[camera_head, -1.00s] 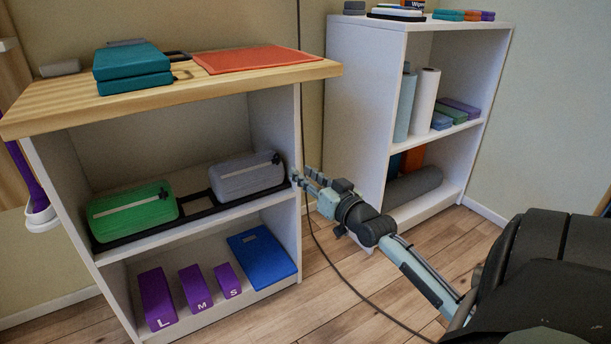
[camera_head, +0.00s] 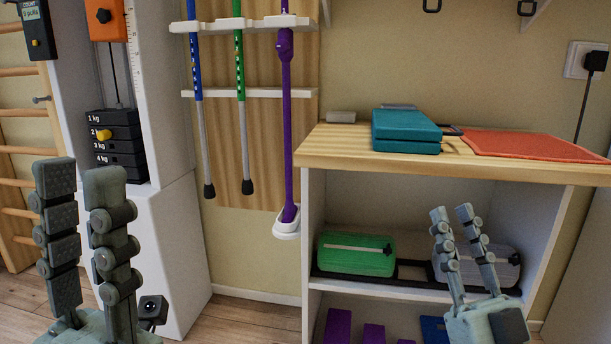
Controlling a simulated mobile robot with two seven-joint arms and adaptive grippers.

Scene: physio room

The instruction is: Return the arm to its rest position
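My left gripper (camera_head: 80,190) stands upright at the lower left, close to the camera.
A wood-topped shelf unit (camera_head: 330,150) bears teal blocks (camera_head: 405,126) and an orange mat (camera_head: 530,146). A green case (camera_head: 352,257) lies below. Poles, one purple (camera_head: 287,120), hang on a wall rack. A weight machine (camera_head: 118,140) stands at left.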

